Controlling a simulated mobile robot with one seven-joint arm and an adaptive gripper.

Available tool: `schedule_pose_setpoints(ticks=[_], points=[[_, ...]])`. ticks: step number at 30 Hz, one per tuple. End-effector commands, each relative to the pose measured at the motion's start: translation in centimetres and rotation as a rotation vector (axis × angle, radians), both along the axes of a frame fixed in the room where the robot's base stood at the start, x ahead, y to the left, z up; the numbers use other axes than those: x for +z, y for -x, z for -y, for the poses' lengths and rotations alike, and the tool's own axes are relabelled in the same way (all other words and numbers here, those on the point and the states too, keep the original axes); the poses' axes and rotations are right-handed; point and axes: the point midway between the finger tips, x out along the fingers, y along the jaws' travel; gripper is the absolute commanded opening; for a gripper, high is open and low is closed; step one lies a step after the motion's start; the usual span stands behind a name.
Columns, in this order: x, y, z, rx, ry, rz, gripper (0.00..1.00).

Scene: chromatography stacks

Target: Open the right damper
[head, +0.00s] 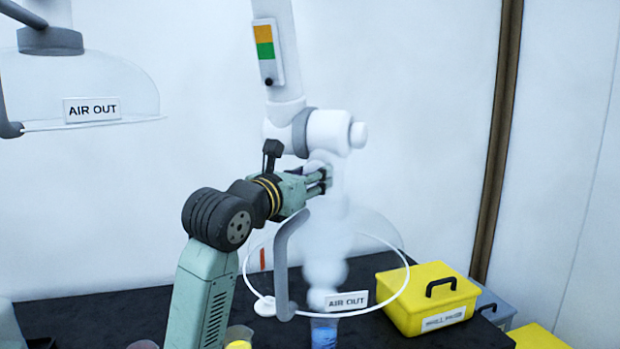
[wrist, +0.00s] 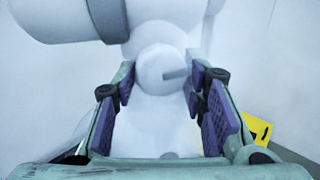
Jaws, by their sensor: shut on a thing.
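The right extraction duct (head: 282,50) is a white arm with a thick joint (head: 328,131) at its lower end. In the wrist view the white joint (wrist: 165,30) spans the top. Below it a round white damper knob (wrist: 158,66) with a short grey bar (wrist: 177,73) sits between the purple finger pads. My gripper (head: 324,180) is at the duct just under the joint, and it also shows in the wrist view (wrist: 163,92). It is shut on the damper knob. In the head view the fingers and pale haze hide the knob.
The clear right hood (head: 375,235) with its white rim and grey handle (head: 282,265) hangs below my gripper. White puffs (head: 325,268) rise from a blue container (head: 323,335). A yellow box (head: 428,298) stands right. Another AIR OUT hood (head: 80,85) hangs left.

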Motion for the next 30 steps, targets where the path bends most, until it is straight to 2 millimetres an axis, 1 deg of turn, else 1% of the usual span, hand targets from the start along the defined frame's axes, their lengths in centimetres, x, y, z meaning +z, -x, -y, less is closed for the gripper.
schedule_pose_setpoints(ticks=[3, 7, 11, 18, 19, 27, 30], points=[[-0.16, 0.04, 0.11, -0.001, 0.116, -0.044, 0.11], [-0.07, 0.06, 0.15, -0.003, 0.211, -0.081, 0.11], [0.01, 0.07, 0.17, -0.004, 0.248, -0.096, 0.11], [0.05, 0.07, 0.16, -0.003, 0.249, -0.097, 0.11], [0.05, 0.07, 0.16, -0.003, 0.248, -0.096, 0.39], [0.01, 0.05, 0.11, -0.002, 0.248, -0.097, 0.57], [0.00, 0.04, 0.09, -0.002, 0.248, -0.097, 0.58]])
